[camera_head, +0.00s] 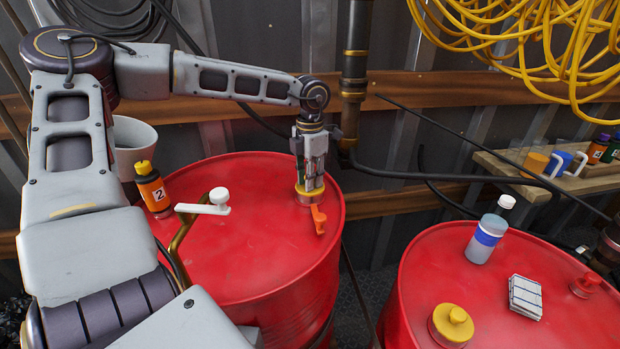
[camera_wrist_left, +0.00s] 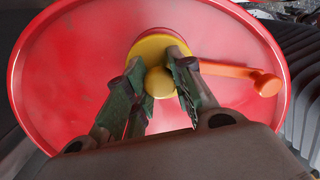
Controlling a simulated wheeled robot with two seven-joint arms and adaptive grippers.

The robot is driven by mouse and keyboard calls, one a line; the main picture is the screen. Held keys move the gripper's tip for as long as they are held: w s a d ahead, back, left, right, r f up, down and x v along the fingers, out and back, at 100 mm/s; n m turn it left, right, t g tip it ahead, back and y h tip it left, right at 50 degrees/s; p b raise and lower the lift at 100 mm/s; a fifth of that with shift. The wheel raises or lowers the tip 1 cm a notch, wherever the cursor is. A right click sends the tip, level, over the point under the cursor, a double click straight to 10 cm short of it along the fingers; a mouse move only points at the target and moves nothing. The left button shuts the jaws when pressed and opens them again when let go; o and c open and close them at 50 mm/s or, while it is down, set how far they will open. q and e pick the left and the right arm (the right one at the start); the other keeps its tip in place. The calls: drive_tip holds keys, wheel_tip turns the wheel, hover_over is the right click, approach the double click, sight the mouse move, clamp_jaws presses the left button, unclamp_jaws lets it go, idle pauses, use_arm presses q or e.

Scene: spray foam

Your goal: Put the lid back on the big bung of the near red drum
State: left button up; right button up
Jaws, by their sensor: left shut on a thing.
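The left red drum (camera_head: 250,250) stands under my left arm; its red top (camera_wrist_left: 80,70) also fills most of the left wrist view. My left gripper (camera_head: 313,184) points down over the right part of this drum's top. It is shut on the knob of a yellow lid (camera_head: 304,193), which shows as a yellow disc (camera_wrist_left: 150,45) between the fingers in the wrist view. The lid is at the big bung, right at the drum top. I cannot tell if it is fully seated. An orange lever (camera_head: 318,219) sticks out beside the lid. My right gripper is not in view.
A white-handled crank (camera_head: 205,207) and an orange bottle marked 2 (camera_head: 153,190) are on the left drum. Yellow hose (camera_head: 540,45) hangs above.

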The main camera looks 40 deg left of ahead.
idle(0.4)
use_arm(q)
drive_tip(key=o, duration=1)
drive_tip(key=o, duration=0.5)
drive_tip(key=shift+r, duration=0.15)
drive_tip(key=shift+r+p, duration=1.8)
drive_tip(key=shift+r, duration=1.55)
